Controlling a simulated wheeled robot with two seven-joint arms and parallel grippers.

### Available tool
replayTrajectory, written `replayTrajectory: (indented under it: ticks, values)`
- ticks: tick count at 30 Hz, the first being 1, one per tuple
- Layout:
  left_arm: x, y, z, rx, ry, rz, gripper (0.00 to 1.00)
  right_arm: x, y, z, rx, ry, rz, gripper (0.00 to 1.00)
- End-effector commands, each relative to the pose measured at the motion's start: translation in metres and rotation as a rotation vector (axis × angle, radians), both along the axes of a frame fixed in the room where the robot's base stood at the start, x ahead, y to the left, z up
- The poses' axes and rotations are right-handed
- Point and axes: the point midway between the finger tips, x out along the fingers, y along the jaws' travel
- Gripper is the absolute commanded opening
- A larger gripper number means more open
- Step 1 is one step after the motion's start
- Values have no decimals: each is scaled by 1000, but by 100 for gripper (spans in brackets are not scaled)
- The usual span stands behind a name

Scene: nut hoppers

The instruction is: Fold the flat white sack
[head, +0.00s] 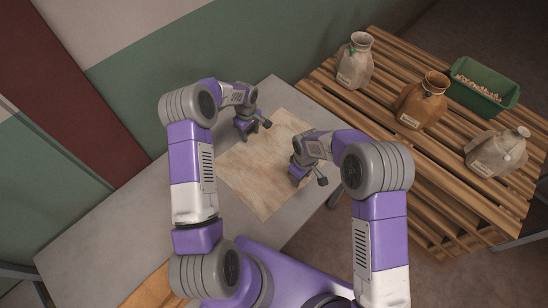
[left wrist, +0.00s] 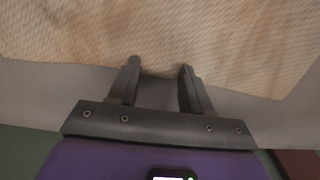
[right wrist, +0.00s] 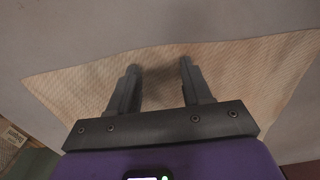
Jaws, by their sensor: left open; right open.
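The flat sack (head: 258,170) is a pale beige woven sheet lying spread out on the grey table. My left gripper (head: 255,134) is open over its far edge; in the left wrist view the fingers (left wrist: 160,72) straddle that edge with nothing clearly between them. My right gripper (head: 308,182) is open over the sack's right edge; in the right wrist view its fingers (right wrist: 158,72) reach over the sack (right wrist: 235,75) near an edge. I cannot tell whether the fingertips touch the cloth. My arms hide parts of the sack.
The grey table (head: 100,235) has bare room at the left. A green and maroon wall (head: 150,75) stands behind.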

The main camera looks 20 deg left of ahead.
Motion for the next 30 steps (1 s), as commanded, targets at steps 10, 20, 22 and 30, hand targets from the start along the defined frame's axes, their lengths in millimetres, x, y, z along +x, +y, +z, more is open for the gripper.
replayTrajectory:
  ticks: [10,20,22,30]
  values:
    - [0,0,-3,0,-1,0,49,0,0,-3,0,0,0,49]
    - [0,0,-5,0,0,0,34,0,0,-5,0,0,0,34]
    - [0,0,-5,0,0,0,29,0,0,-5,-1,0,0,29]
    - [0,0,-5,-1,0,0,8,0,0,-5,-1,0,0,8]
